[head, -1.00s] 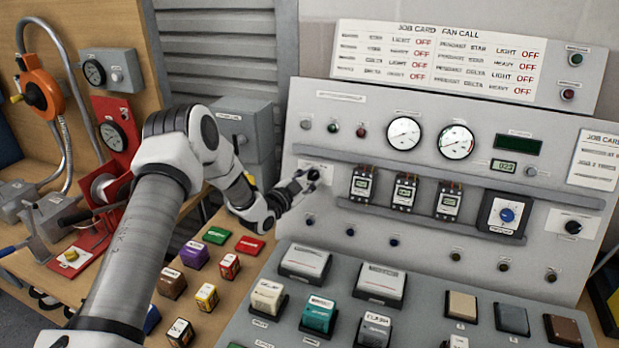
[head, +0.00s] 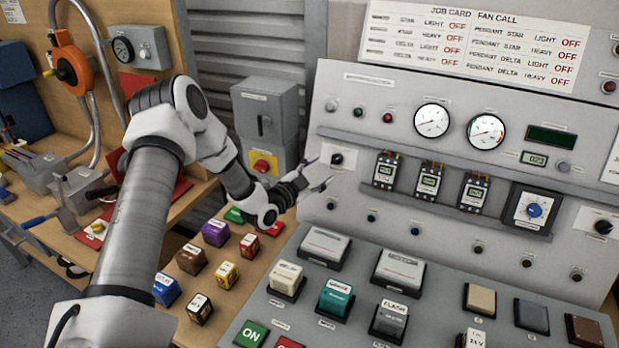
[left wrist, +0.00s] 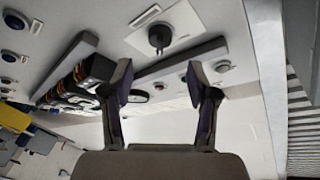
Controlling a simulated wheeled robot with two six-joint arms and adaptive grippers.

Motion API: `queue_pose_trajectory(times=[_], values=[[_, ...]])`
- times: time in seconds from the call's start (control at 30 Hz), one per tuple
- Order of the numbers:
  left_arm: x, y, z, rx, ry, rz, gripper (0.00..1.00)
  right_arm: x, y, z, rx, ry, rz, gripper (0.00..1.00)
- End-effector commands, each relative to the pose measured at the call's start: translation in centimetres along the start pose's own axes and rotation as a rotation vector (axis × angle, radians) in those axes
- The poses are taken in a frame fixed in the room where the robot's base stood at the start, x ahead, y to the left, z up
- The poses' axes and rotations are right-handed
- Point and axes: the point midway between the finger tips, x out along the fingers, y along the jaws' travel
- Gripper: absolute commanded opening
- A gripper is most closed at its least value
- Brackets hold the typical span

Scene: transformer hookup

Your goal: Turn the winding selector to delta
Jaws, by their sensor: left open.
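A black rotary knob on a white plate (head: 337,158) sits at the left end of the grey sloping panel; I take it for the winding selector. It also shows in the left wrist view (left wrist: 160,38), beyond the fingertips. Its label and pointer setting are too small to read. My left gripper (head: 318,177) is open and empty, just left of and below the knob, apart from it. In the left wrist view its two fingers (left wrist: 158,75) stand wide apart with nothing between them. My right gripper is not in view.
A second black knob (head: 603,227) and a blue dial (head: 534,210) are at the panel's right. A grey rail (head: 455,196) carries several small meter modules. A grey box with a red-and-yellow button (head: 264,163) stands left of the panel. Coloured blocks (head: 215,233) lie below my arm.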

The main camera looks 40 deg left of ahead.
Motion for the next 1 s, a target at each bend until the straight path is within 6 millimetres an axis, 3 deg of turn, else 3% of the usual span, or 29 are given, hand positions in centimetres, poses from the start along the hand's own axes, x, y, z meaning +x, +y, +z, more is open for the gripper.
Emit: queue_pose_trajectory(times=[0.1,0.3,0.83,1.0], values=[[-2.9,-0.1,0.1,-0.007,-0.001,-0.004,0.59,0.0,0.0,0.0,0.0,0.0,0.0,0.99],[-5.3,-0.1,0.0,-0.002,0.001,-0.002,0.59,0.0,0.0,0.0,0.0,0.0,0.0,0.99],[-5.3,-0.1,0.0,0.0,0.0,-0.001,0.59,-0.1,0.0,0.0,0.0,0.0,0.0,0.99],[-5.3,-1.8,-2.2,0.001,0.001,-0.001,0.59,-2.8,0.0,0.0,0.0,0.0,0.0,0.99]])
